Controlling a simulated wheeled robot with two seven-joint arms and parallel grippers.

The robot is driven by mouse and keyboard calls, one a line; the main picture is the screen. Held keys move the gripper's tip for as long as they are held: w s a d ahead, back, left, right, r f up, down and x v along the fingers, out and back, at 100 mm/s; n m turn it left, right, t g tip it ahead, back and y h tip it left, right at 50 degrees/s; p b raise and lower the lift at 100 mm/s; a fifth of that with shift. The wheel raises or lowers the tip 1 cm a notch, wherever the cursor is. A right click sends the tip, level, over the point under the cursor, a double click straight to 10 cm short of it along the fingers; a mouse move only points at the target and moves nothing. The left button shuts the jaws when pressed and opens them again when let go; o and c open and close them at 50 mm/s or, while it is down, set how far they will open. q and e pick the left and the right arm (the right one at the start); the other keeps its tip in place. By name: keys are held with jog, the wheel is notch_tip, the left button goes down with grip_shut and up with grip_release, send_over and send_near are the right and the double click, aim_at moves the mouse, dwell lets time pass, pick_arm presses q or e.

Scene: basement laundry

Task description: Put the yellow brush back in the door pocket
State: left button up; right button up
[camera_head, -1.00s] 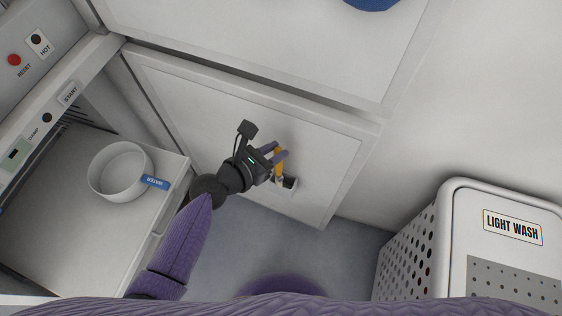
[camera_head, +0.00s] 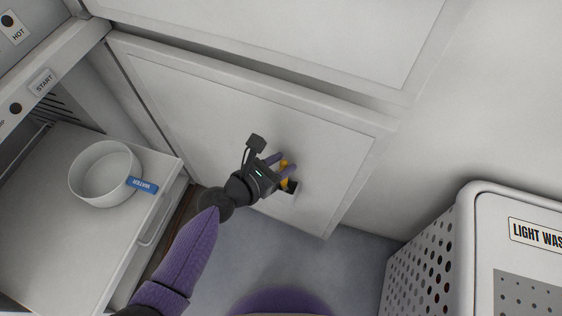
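The yellow brush (camera_head: 284,168) shows as a small yellow-orange piece between the purple fingertips of my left gripper (camera_head: 281,164). The fingers lie on both sides of it and appear closed on it. The door pocket (camera_head: 290,186) is a small dark holder on the white cabinet door (camera_head: 215,110). The brush is right at the pocket's opening, and its lower end is hidden there. I cannot tell how deep it sits. My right gripper is not in view.
A perforated white hamper (camera_head: 468,235) labelled LIGHT WASH stands at the right.

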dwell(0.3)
pick_arm(q)
jog(key=shift+r, duration=0.25)
jog(key=p+v, duration=0.4)
jog(key=v, duration=0.8)
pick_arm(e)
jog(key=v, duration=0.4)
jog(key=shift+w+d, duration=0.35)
pick_arm(q)
jog(key=shift+f, duration=0.1)
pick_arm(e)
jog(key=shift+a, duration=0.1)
pick_arm(q)
jog(key=shift+a, duration=0.1)
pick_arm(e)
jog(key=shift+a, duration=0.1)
